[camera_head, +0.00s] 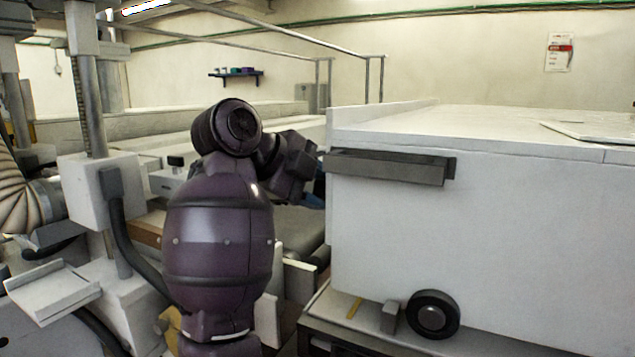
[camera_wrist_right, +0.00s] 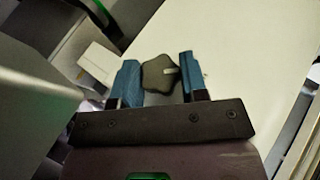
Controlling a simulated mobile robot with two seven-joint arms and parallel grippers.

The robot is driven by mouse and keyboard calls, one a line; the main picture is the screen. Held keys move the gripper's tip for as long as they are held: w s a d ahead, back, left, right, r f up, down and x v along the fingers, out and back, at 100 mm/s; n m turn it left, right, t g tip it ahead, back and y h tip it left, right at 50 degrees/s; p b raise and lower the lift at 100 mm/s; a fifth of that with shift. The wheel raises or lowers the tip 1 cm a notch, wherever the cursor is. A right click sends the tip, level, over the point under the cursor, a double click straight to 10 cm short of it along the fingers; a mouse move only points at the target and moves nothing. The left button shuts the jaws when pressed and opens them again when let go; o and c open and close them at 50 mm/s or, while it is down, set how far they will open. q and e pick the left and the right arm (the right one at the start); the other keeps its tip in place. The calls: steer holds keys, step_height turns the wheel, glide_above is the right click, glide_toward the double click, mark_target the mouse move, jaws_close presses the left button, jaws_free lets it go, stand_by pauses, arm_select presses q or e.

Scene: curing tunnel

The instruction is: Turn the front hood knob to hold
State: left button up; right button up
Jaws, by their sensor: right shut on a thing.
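The dark lobed knob (camera_wrist_right: 156,72) sits between the two blue fingers of my right gripper (camera_wrist_right: 161,82) in the wrist view. A short pale pointer mark on the knob points to the right in that view. The gripper is shut on the knob, which stands in front of a pale panel (camera_wrist_right: 225,38). In the head view my purple right arm hides most of this spot. Only a little blue of the right gripper (camera_head: 318,188) shows there, beside the white housing; the knob is hidden. My left gripper is not in view.
A large white housing (camera_head: 490,215) with a grey handle bar (camera_head: 390,166) and a black wheel (camera_head: 433,314) fills the right. A white post unit (camera_head: 90,190) with a ribbed hose (camera_head: 20,190) stands at left. Metal rails (camera_head: 270,42) run behind.

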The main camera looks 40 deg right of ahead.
stand_by(0.3)
steer(key=o, duration=0.9)
steer(key=shift+a, duration=0.1)
